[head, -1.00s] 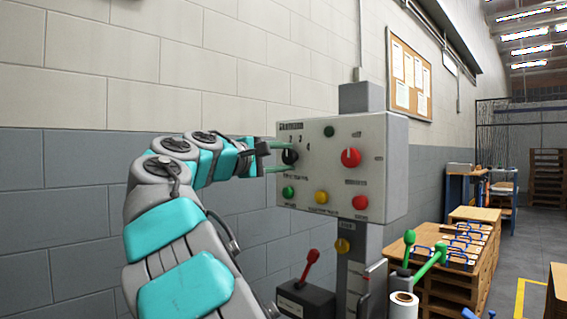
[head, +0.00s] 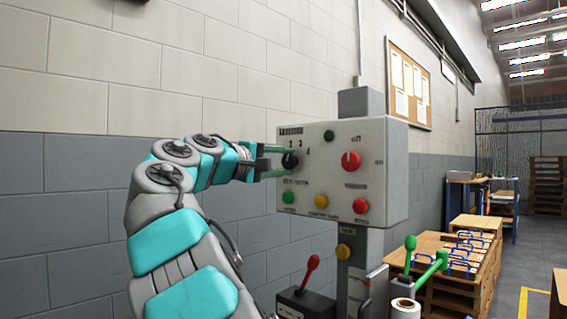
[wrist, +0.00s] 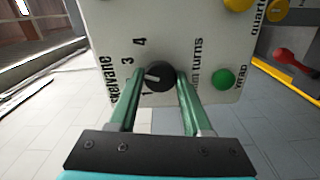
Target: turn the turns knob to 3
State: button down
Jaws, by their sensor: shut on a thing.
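The black turns knob (wrist: 160,76) sits on the face of a pale control box (head: 330,135). It also shows at the upper left of the box in the head view (head: 290,160). Its white pointer mark points left in the wrist view, toward the side where the printed numbers stand. Numerals 1, 3 and 4 are readable there; my left finger covers the place between 1 and 3. The exact number pointed at is hard to tell. My gripper (wrist: 160,78) is shut on the knob, one green finger on each side. The gripper also shows in the head view (head: 276,161).
A red knob (head: 351,161) is right of the turns knob. Green (head: 288,197), yellow (head: 321,201) and red (head: 360,206) buttons lie below. A red-handled lever (head: 311,268) stands under the box. A block wall is behind my arm.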

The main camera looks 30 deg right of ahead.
jog(key=shift+c, duration=1.7)
grip_release()
jog(key=v, duration=0.8)
jog(key=shift+d, duration=0.1)
